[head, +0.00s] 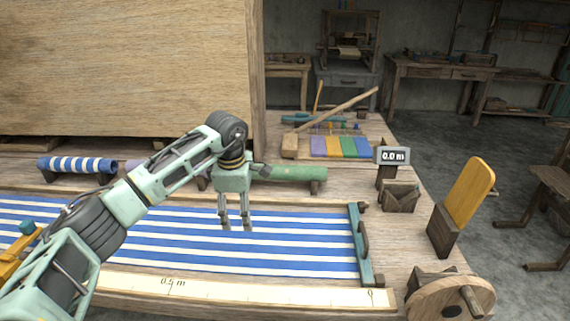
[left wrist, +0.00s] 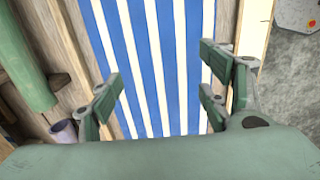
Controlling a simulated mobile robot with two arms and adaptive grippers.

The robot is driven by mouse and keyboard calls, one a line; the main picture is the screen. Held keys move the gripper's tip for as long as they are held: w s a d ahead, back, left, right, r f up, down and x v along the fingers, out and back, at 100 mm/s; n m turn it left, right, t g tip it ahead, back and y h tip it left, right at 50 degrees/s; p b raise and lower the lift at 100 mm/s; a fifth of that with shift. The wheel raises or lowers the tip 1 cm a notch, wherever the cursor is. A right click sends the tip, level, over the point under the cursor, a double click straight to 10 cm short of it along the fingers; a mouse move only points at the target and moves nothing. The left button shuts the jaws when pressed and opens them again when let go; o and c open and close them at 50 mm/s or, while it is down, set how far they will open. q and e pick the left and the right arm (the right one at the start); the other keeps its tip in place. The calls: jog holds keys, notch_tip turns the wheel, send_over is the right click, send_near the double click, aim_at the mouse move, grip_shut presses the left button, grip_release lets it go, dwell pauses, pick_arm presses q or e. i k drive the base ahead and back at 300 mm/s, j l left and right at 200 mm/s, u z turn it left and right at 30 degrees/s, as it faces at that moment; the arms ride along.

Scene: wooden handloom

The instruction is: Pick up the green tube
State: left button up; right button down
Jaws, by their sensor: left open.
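The green tube (head: 290,173) lies on wooden supports at the back of the loom, behind the striped cloth. Its left part is hidden behind my left gripper. It also shows at the left edge of the left wrist view (left wrist: 27,55), outside the fingers. My left gripper (head: 237,226) points down over the blue and white striped cloth (head: 300,245), in front of the tube. Its fingers (left wrist: 160,100) are apart with only cloth seen between them. My right gripper is not in view.
A blue-and-white roll (head: 75,165) lies left of the green tube, with a purple tube (head: 135,166) partly hidden by my arm. A large wooden panel (head: 130,65) stands behind. A display reading 0.0 m (head: 392,156) and a yellow paddle (head: 468,194) stand at right.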

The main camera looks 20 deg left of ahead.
aim_at(305, 173)
jog(key=i, duration=1)
